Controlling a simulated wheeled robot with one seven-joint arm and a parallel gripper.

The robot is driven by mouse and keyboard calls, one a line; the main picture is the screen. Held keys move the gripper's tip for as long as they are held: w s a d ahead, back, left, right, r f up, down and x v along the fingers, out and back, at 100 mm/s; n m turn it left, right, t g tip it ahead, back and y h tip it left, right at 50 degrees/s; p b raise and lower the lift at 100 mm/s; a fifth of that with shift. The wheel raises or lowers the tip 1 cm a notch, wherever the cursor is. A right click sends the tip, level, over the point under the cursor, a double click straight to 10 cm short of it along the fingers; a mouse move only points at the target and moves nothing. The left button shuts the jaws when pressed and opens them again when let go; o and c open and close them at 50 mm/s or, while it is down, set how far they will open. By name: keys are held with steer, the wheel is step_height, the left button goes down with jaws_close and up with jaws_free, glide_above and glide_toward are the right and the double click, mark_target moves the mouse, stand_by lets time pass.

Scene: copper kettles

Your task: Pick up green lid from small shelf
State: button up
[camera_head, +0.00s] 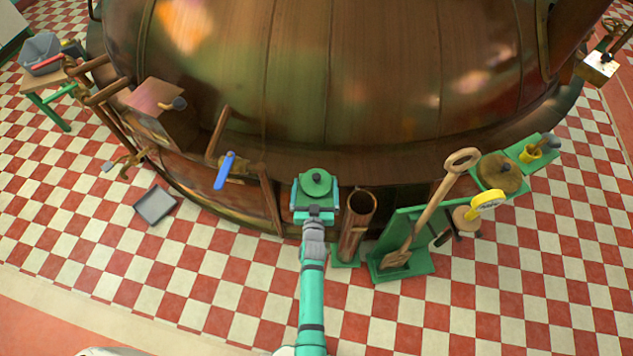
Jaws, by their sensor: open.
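The green lid (316,181) is round with a small dark knob on top. It lies at the foot of the copper kettle, near the middle of the head view. My gripper (316,193) is at the lid, at the end of my arm reaching up from the bottom edge. Its teal jaws are open, with one on the left and one on the right side of the lid. I cannot tell whether they touch it. The small shelf under the lid is mostly hidden by the lid and my gripper, and I cannot make out its edges.
The copper kettle (330,70) fills the back. A copper tube (357,215) stands close on the right, then a wooden shovel (430,205) on a green stand. A blue-handled valve (225,170) is on the left. The checkered floor in front is mostly clear.

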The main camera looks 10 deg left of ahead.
steer(key=shift+d+x, duration=0.1)
steer(key=shift+x, duration=1.55)
steer(key=shift+d+x, duration=0.15)
steer(key=shift+x, duration=1.55)
steer(key=c, duration=1.3)
steer(key=shift+c, duration=0.2)
steer(key=shift+w+d, duration=0.1)
steer(key=shift+d, duration=0.05)
